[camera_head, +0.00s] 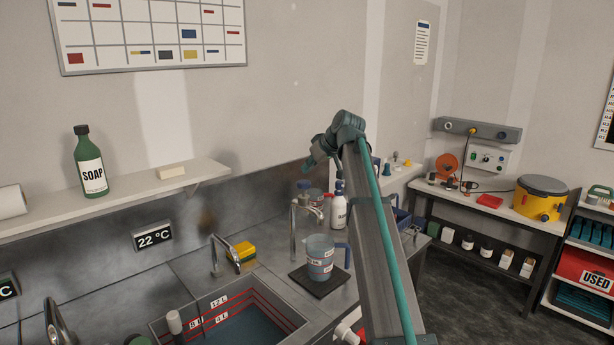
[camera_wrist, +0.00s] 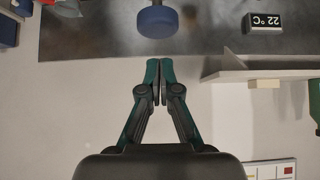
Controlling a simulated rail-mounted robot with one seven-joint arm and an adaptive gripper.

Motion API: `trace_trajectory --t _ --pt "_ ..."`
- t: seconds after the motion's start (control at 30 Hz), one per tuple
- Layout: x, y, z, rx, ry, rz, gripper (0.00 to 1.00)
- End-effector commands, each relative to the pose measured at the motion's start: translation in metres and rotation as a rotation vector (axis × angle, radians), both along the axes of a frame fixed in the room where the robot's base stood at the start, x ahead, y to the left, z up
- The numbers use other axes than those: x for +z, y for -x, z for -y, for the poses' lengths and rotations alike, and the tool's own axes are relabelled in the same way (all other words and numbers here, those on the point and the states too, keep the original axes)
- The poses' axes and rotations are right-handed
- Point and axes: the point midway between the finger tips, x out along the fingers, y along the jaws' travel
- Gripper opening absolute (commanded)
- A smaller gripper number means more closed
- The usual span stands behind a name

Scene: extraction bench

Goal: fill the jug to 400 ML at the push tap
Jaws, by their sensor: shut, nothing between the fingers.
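The clear jug (camera_head: 320,265) with a blue handle stands upright on a dark square mat (camera_head: 319,286) at the bench's back. It has pale labels and a bluish lower part; I cannot read its water level. The metal tap (camera_head: 294,230) rises beside it, its spout bending over the jug. A blue round knob (camera_head: 304,184) shows at the tap's top, and a blue round knob, apparently the same, shows in the wrist view (camera_wrist: 157,21). My gripper (camera_head: 308,169) is shut and empty, above the knob and apart from it; its closed fingertips show in the wrist view (camera_wrist: 160,80).
A sink (camera_head: 235,318) with red level lines lies in front left. A yellow sponge-like block (camera_head: 242,252) and another tap (camera_head: 222,252) stand left of the jug. A white bottle (camera_head: 339,208) stands behind. A wall shelf (camera_head: 130,190) holds a soap bottle (camera_head: 91,166).

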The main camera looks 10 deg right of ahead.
Motion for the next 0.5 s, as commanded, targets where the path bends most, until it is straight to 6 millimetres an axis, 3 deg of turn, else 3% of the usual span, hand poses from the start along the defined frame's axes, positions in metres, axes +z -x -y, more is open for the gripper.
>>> trace_trajectory --t 0.2,0.5 --pt "0.029 0.028 0.019 -0.002 0.0 0.005 0.0" --pt "0.058 0.05 0.033 -0.001 -0.001 0.004 0.0"
